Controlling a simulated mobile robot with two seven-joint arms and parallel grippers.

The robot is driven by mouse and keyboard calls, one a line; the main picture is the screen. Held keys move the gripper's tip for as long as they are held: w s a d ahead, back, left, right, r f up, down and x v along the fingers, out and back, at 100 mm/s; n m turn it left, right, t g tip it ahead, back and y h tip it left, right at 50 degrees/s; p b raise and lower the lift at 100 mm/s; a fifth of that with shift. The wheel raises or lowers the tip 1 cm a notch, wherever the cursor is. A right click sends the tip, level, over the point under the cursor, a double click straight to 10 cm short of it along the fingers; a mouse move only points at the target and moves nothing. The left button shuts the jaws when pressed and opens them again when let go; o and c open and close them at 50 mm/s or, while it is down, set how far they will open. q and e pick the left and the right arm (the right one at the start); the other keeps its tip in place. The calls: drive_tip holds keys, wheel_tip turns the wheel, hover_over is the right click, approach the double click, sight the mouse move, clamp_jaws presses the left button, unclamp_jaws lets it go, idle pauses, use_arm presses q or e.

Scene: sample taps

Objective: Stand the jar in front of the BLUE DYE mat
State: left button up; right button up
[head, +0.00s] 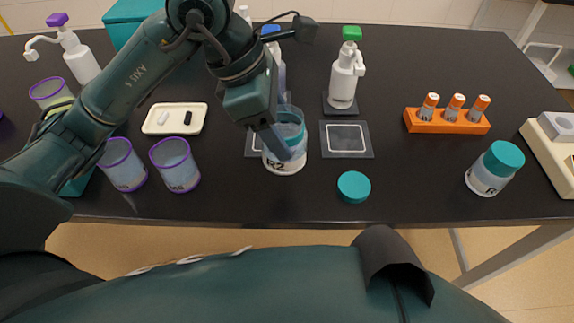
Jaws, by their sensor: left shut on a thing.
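My left gripper (275,138) is shut on an open clear jar (284,165) marked R2. The jar is upright; its base overlaps the dark square mat (252,148) with a pale outline. I cannot tell whether it touches the mat or the table. A blue-topped dispenser (271,30) stands behind, mostly hidden by my left arm. No BLUE DYE lettering is readable. A teal lid (354,187) lies on the table to the right of the jar. My right gripper is not in view.
A similar mat (346,139) lies before a green-topped dispenser (345,75). An orange rack (447,121) and a teal-lidded jar (495,168) stand right. Purple-rimmed cups (175,165), a small tray (174,119) and a purple-topped dispenser (77,55) are left.

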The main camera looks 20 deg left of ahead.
sight(278, 163)
use_arm(q)
wheel_tip(278, 163, down, 4)
drive_tip(key=shift+s+f, duration=0.15)
drive_tip(key=shift+f, duration=2.3)
drive_tip(key=shift+f, duration=0.15)
drive_tip(key=o, duration=1.3)
drive_tip(key=shift+a+r, duration=0.1)
drive_tip(key=shift+r, duration=0.25)
drive_tip(key=v, duration=1.1)
drive_tip(key=shift+r, duration=0.3)
